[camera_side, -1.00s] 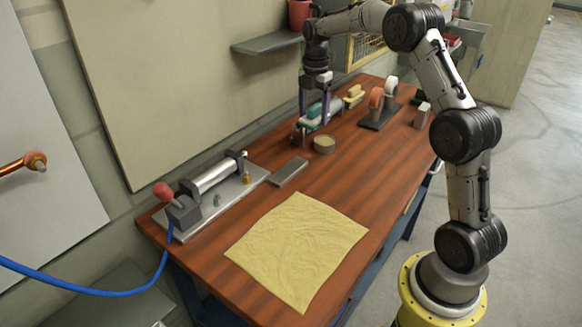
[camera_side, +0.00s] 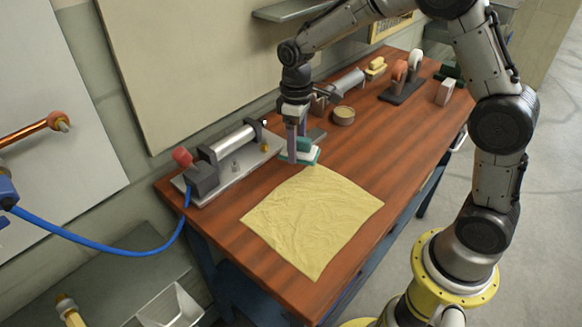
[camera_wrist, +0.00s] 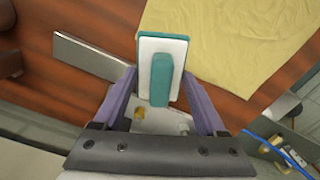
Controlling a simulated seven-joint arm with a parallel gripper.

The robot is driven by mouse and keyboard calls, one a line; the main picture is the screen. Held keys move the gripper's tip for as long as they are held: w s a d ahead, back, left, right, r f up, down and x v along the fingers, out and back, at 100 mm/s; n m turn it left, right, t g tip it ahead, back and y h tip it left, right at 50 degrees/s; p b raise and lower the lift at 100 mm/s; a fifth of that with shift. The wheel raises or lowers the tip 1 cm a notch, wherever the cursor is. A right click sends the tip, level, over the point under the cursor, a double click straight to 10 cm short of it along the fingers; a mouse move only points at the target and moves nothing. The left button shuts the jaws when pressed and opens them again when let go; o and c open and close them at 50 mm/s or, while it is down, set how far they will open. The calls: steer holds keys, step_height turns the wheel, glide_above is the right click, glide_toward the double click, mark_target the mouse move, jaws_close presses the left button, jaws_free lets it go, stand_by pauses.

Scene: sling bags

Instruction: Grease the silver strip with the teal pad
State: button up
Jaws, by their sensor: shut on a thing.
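The teal pad (camera_side: 302,157) has a pale plate with a teal rim and a teal grip block. My gripper (camera_side: 297,145) is shut on that block and points down. The pad also shows in the wrist view (camera_wrist: 175,50), between the fingers of my gripper (camera_wrist: 160,78). It is low over the table, between the clamp fixture and the cloth. I cannot tell if it touches the wood. The silver strip (camera_side: 317,136) lies flat just behind the gripper, partly hidden by it in the side view. In the wrist view the strip (camera_wrist: 88,55) lies left of the pad, apart from it.
A crumpled yellow cloth (camera_side: 312,222) lies close in front of the pad. The clamp fixture (camera_side: 228,160) with a red knob stands to the left.

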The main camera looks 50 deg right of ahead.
steer(key=shift+s+f+m, duration=0.1)
steer(key=shift+f+m, duration=0.15)
steer(key=shift+m, duration=0.55)
steer(key=m, duration=0.2)
steer(key=shift+m, duration=0.3)
step_height(320, 180, up, 3)
steer(key=w+d+n, duration=0.2)
steer(key=w+d, duration=0.1)
step_height(320, 180, up, 2)
steer(key=m, duration=0.2)
glide_above(343, 112)
steer(key=shift+w+f, duration=0.1)
steer(key=shift+f, duration=2.5)
steer(key=shift+f, duration=0.75)
